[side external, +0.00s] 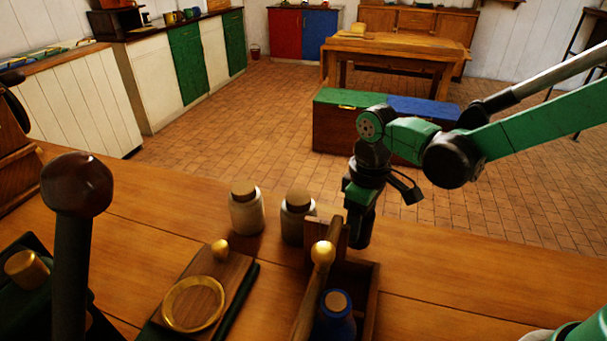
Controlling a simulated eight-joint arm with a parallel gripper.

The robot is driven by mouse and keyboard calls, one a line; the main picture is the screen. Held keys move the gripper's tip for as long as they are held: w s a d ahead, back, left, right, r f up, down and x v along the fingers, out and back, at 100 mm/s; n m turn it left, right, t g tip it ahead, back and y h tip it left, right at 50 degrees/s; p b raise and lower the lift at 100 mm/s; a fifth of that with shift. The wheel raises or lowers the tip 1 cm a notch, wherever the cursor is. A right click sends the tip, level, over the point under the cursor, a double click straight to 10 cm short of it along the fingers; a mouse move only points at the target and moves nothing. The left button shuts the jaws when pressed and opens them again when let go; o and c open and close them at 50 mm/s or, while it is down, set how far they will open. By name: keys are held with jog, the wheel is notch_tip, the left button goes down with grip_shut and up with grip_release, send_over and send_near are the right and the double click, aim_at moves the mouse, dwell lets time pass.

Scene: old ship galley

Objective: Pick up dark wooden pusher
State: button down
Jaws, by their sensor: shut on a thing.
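My gripper (360,225) points down beside the upright end of a wooden caddy (371,300), over the counter's far side. It is shut on a dark, blunt piece that looks like the dark wooden pusher (359,236). The piece and the fingers are both dark, so their border is hard to make out. The lower end of the piece is close to the caddy's back edge; I cannot tell whether it touches the caddy or the counter.
The caddy holds a blue jar (336,322) and has a brass-knobbed bar (323,256). Two lidded jars (247,213) (295,222) stand left of it. A board with a brass ring (193,305) and a tall round-topped handle (75,190) are further left.

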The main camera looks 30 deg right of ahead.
notch_tip(320, 180, up, 17)
jog(key=w+d+f+m, duration=0.2)
jog(key=d+f+m, duration=0.1)
jog(key=d+m, duration=0.25)
jog(key=s+a+r+n, duration=0.2)
jog(key=a+r+n, duration=0.1)
jog(key=a+n, duration=0.3)
jog(key=f, duration=1.4)
jog(key=shift+d+f, duration=0.25)
jog(key=shift+f, duration=2.15)
jog(key=shift+f, duration=0.2)
jog(key=shift+c, duration=0.9)
grip_release()
